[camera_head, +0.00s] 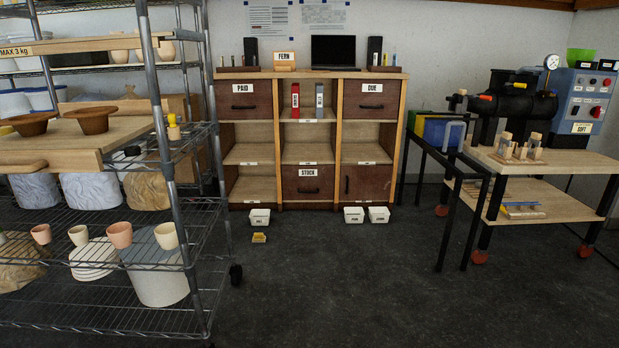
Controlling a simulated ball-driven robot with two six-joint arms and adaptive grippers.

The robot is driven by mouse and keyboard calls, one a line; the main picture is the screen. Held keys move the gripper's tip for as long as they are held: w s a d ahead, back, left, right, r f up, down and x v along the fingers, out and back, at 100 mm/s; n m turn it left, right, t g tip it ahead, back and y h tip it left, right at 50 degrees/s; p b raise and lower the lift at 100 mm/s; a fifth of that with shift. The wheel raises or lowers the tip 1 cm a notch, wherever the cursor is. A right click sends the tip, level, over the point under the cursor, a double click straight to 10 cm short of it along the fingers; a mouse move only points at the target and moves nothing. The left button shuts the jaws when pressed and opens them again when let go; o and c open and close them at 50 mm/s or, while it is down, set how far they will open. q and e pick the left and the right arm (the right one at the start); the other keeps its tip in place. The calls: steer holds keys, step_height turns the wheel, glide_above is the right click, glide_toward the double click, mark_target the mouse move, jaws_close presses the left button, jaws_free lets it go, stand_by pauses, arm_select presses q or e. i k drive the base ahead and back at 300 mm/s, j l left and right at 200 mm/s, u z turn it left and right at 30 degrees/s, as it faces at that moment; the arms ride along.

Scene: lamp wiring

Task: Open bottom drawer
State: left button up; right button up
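A wooden cabinet (411,98) stands against the back wall, some way off across the floor. In its bottom row, the middle holds a dark brown drawer labelled STOCK (308,193) with a dark handle; it looks shut. To its right is a brown front (372,182) with a small upright handle, also shut. Higher up are two shut drawers, PAID (244,104) at left and DUE (372,104) at right. Neither of my grippers is in view.
A wire shelf rack (190,230) with pots fills the left. A wheeled wooden cart (540,200) with a machine stands at right. White bins (260,217) (366,215) and a small yellow box (259,238) lie before the cabinet. The middle floor (330,290) is clear.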

mark_target(299, 182)
steer(key=i, duration=2.5)
steer(key=i+u, duration=0.1)
steer(key=i, duration=0.6)
steer(key=i+l+u, duration=0.1)
steer(key=i, duration=0.65)
steer(key=i+l+u, duration=0.1)
steer(key=i, duration=0.6)
steer(key=i+l+u, duration=0.25)
steer(key=k+j, duration=0.05)
